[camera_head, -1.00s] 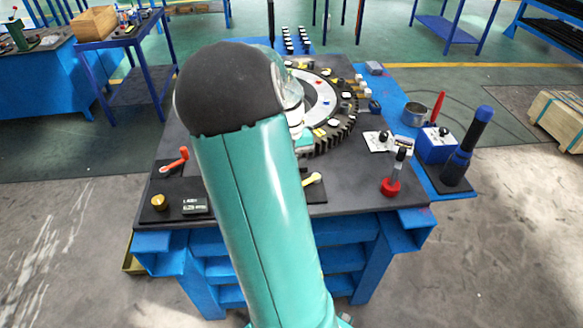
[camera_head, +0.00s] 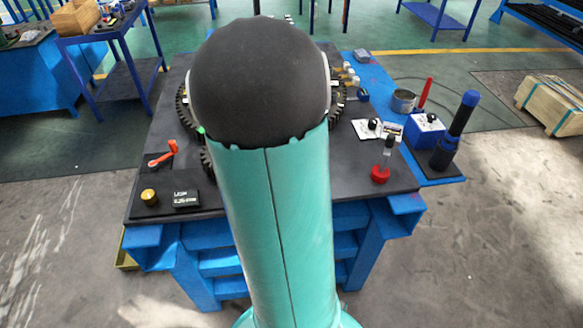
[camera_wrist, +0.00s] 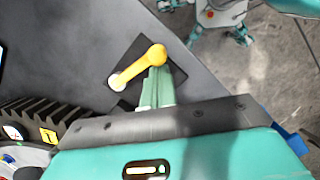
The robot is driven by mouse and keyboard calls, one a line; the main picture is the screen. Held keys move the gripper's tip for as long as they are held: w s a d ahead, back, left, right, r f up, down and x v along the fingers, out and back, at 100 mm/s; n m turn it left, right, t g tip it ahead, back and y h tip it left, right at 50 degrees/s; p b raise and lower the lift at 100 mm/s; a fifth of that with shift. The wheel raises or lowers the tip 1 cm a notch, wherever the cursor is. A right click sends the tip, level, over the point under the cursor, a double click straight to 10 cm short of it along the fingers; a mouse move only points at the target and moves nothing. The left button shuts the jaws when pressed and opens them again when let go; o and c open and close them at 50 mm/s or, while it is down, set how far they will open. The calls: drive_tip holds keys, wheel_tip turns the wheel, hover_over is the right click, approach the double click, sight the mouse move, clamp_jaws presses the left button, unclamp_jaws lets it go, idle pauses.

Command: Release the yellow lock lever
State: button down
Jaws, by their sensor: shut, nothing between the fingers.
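The yellow lock lever (camera_wrist: 138,68) shows in the wrist view on a black square plate (camera_wrist: 128,50) on the dark bench top. It runs from a rounded yellow end at the upper right to a pale knob at the lower left. My gripper (camera_wrist: 157,77) is shut and empty, its green fingers just below the lever's upper right end. The fingertips overlap the lever's edge in the picture; I cannot tell whether they touch it. In the head view my arm hides the lever and my gripper.
A toothed ring (camera_wrist: 40,115) lies left of the gripper in the wrist view. In the head view, an orange-red lever (camera_head: 163,154), a brass knob (camera_head: 149,197) and a small display (camera_head: 186,198) stand at left.

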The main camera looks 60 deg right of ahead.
drive_tip(key=shift+s+d, duration=0.1)
drive_tip(key=shift+s, duration=0.25)
idle(0.6)
drive_tip(key=shift+w, duration=0.4)
drive_tip(key=w, duration=0.2)
drive_tip(key=shift+w+a, duration=0.35)
drive_tip(key=shift+a, duration=0.05)
drive_tip(key=shift+w+d+r, duration=0.1)
drive_tip(key=shift+w+r, duration=0.45)
drive_tip(key=shift+r, duration=0.25)
drive_tip(key=v, duration=0.8)
drive_tip(key=shift+s+a+r, duration=0.2)
drive_tip(key=shift+a, duration=0.05)
